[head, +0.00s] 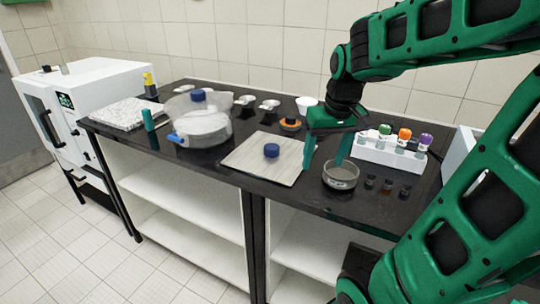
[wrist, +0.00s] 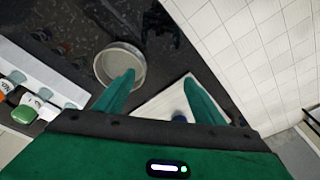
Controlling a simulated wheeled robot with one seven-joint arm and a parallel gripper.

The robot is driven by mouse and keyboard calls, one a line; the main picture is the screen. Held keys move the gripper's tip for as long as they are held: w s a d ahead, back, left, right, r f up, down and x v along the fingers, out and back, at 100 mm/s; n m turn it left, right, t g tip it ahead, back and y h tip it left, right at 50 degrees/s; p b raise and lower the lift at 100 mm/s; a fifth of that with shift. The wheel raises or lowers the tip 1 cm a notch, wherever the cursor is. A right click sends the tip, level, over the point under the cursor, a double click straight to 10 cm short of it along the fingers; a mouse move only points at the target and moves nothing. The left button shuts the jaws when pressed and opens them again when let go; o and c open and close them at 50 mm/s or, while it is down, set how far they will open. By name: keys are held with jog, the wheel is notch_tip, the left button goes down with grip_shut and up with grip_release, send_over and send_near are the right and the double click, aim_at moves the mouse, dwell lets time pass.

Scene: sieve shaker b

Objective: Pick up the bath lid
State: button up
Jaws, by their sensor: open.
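I cannot tell for sure which piece is the bath lid. A clear domed cover (head: 183,103) with a blue knob (head: 197,95) sits at the back left, by a round clear vessel (head: 203,128) with a blue part on its front. My gripper (head: 324,163) is open and empty, fingers down, between the board and a round metal-rimmed dish (head: 340,177).
A white rack (head: 375,153) with several coloured caps stands to the right, small dark jars (head: 388,185) in front of it. A white cup (head: 306,104), an orange-and-black round item (head: 290,124) and a speckled slab (head: 125,113) are also on the dark table. Shelves are below.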

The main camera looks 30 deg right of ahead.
aim_at(272, 146)
jog(key=w+a+n+t, duration=0.1)
jog(key=w, duration=0.5)
jog(key=w+a+n, duration=0.1)
jog(key=w, duration=0.6)
jog(key=w+f+n+t, duration=0.1)
jog(key=w, duration=0.5)
jog(key=shift+w+a+t, duration=0.2)
jog(key=shift+a+t, duration=0.1)
jog(key=shift+a, duration=0.1)
jog(key=shift+x, duration=3.1)
jog(key=shift+s+a, duration=0.1)
jog(key=shift+s, duration=0.1)
jog(key=shift+c, duration=0.5)
jog(key=c, duration=1.4)
jog(key=shift+r, duration=0.15)
